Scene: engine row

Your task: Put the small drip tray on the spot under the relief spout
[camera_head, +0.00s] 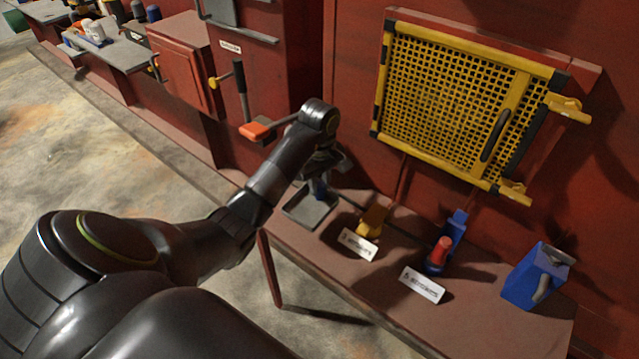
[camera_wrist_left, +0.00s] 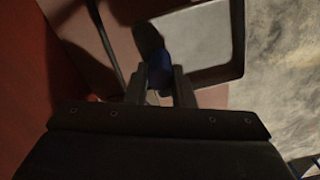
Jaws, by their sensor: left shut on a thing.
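The small drip tray (camera_head: 308,210) is a shallow grey tray at the left end of the brown ledge, under my left gripper (camera_head: 319,180). In the left wrist view, its pale floor and dark rim (camera_wrist_left: 238,40) show beyond the gripper (camera_wrist_left: 160,88). The fingers are shut on a blue upright piece that seems to be the tray's grip. I cannot tell whether the tray touches the ledge. I cannot make out the relief spout for certain; the small labels are unreadable. My right gripper is not in view.
On the ledge (camera_head: 335,275) stand a yellow fitting (camera_head: 373,219), a blue fitting with a red knob (camera_head: 441,252), and a blue block with a lever (camera_head: 536,277). White label plates (camera_head: 422,285) lie in front. A yellow mesh guard (camera_head: 455,95) hangs above. An orange-handled lever (camera_head: 256,130) juts out nearby.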

